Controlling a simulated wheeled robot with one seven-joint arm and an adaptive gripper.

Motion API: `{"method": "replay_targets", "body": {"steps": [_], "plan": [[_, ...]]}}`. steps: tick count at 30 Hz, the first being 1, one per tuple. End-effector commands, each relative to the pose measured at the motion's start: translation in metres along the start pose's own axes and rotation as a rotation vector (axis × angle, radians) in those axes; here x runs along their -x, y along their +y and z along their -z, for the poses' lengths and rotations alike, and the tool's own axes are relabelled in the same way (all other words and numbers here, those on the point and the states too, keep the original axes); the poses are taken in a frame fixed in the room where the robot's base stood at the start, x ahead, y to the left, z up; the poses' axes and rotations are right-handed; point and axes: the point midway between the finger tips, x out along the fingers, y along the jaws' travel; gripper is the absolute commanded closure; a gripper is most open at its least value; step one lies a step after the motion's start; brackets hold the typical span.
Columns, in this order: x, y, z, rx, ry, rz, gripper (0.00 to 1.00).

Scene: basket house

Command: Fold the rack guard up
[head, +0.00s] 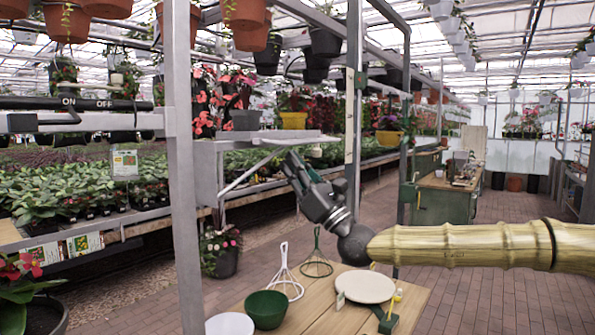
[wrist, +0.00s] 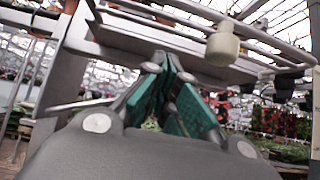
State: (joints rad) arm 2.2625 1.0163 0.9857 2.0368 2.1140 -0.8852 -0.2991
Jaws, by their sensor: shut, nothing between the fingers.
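A thin metal rail frame (wrist: 258,34) with a pale rounded knob (wrist: 222,46) crosses the upper right of the wrist view. It looks like the rack guard, and it lies above and beyond my fingertips. In the head view, a light flat shelf-like part (head: 300,140) projects from the rack beside the posts; I cannot tell how much of it is the guard. My gripper (head: 297,165) reaches up from the right to just below this part. Its green-padded fingers (wrist: 167,62) are together and empty in the wrist view. I cannot tell whether they touch the rack.
A wooden table (head: 408,297) stands below, with a green bowl (head: 267,309), a round pale board (head: 368,287) and two wire stands. Metal posts (head: 181,170) rise around the rack. Plant benches fill the left. The brick aisle (head: 480,297) at right is clear.

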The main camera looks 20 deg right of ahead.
Motion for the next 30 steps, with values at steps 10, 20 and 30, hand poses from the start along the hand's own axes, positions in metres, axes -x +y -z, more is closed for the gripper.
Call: {"method": "replay_targets", "body": {"steps": [10, 20, 30], "plan": [[0.010, -0.001, -0.030, 0.000, -0.001, 0.000, 1.00], [0.012, 0.000, -0.032, 0.001, 0.000, -0.001, 1.00], [0.001, 0.009, -0.029, -0.011, 0.031, -0.015, 1.00]]}}
